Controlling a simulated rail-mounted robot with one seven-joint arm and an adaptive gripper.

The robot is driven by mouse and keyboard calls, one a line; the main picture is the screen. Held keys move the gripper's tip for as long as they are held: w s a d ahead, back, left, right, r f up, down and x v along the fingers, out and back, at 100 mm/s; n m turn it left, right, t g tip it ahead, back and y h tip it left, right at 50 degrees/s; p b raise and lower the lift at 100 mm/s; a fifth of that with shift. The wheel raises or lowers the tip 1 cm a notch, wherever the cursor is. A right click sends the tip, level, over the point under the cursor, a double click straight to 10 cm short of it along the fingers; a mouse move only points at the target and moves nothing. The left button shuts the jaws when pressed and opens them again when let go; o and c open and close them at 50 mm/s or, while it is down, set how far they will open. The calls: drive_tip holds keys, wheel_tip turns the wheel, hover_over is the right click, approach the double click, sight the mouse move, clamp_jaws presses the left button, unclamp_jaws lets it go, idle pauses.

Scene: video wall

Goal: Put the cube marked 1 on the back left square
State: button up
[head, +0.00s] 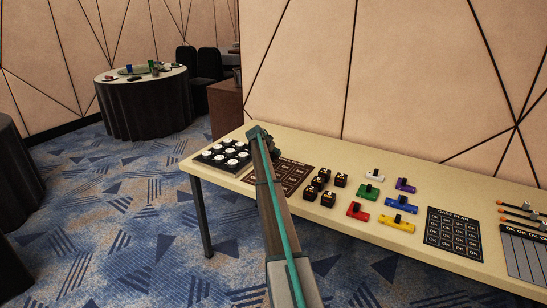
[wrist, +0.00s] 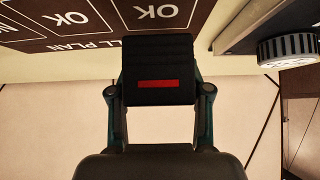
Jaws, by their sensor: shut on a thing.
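My gripper (head: 274,150) is over the back of the dark plan board (head: 297,179) in the head view, and my arm covers part of that board. In the wrist view my gripper (wrist: 158,95) is shut on a dark block (wrist: 158,58) with a red bar on its near face. No number can be read on it, so I cannot tell from its face that it is cube 1. The plan board (wrist: 90,30) shows white-outlined squares marked OK beyond the block. The back left square is hidden by my arm in the head view. The held block is not clear there.
Several dark cubes (head: 328,199) with light marks stand right of the plan board. A black tray of white round pieces (head: 226,153) is on its left. Coloured blocks (head: 363,190), a second plan board (head: 454,231) and orange-tipped tools (head: 519,212) lie farther right on the table (head: 400,259).

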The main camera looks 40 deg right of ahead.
sight(274, 156)
drive_tip(key=shift+f, duration=1.35)
drive_tip(key=shift+f, duration=0.1)
drive_tip(key=shift+f, duration=0.1)
drive_tip(key=o, duration=1.2)
drive_tip(key=shift+r, duration=0.35)
drive_tip(key=v, duration=1.2)
drive_tip(key=shift+s+b, duration=0.1)
drive_tip(key=shift+b, duration=0.3)
